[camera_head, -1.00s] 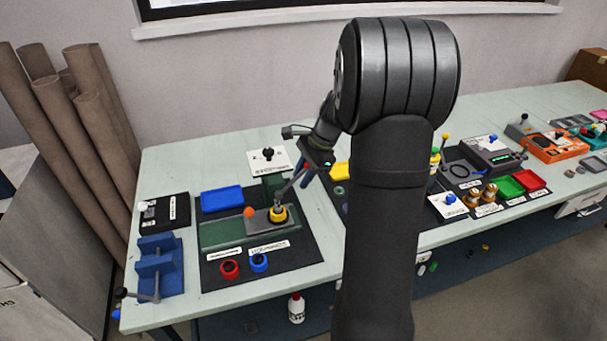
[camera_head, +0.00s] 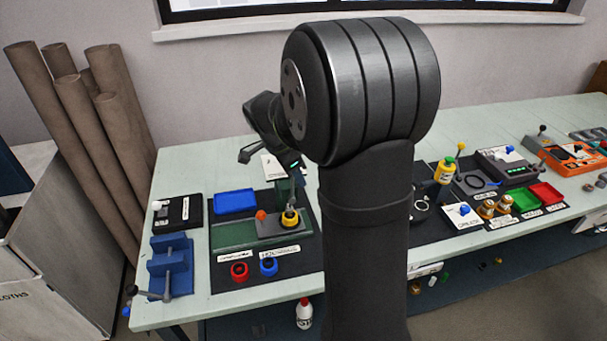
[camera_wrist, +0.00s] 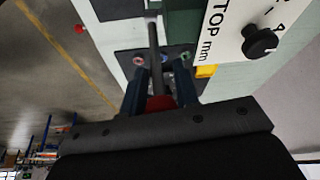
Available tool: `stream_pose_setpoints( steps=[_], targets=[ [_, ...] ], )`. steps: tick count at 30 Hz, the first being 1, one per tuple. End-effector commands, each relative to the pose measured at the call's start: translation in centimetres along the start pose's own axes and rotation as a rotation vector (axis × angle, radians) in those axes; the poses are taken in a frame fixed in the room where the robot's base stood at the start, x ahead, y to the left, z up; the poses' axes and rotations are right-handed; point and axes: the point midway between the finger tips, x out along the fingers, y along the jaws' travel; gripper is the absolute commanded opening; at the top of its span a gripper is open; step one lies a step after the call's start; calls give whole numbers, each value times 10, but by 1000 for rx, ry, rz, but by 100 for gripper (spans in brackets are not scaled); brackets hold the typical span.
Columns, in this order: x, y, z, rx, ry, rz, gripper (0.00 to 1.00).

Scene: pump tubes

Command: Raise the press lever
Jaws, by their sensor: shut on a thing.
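The press stands on the black mat at the left of the bench; its green column (camera_head: 284,192) rises behind the grey plate with the yellow ring (camera_head: 290,219). In the wrist view the press lever's grey rod (camera_wrist: 153,45) runs away from me, with its red knob (camera_wrist: 160,103) at the near end. My gripper (camera_wrist: 162,84) is shut on the lever at the knob, one blue finger on each side. In the head view my arm hides the fingers and most of the lever.
A white STOP mm card with a black knob (camera_wrist: 260,42) is close beside the lever. A blue tray (camera_head: 235,202), blue vise (camera_head: 170,268), red ring (camera_head: 239,270) and blue ring (camera_head: 268,266) surround the press. More devices stand at the right.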

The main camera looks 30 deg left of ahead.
Motion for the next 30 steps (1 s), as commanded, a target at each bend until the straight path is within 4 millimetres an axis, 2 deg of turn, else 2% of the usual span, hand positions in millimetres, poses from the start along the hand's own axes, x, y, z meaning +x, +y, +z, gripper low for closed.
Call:
stream_pose_setpoints(
  steps=[10,27,28,30],
  targets=[
    [-6,-3,12,-14,145,24,0],
    [-7,-4,15,-15,170,30,0],
    [-7,-4,15,-16,170,30,34],
    [-7,-4,15,-16,170,30,48]
  ],
)
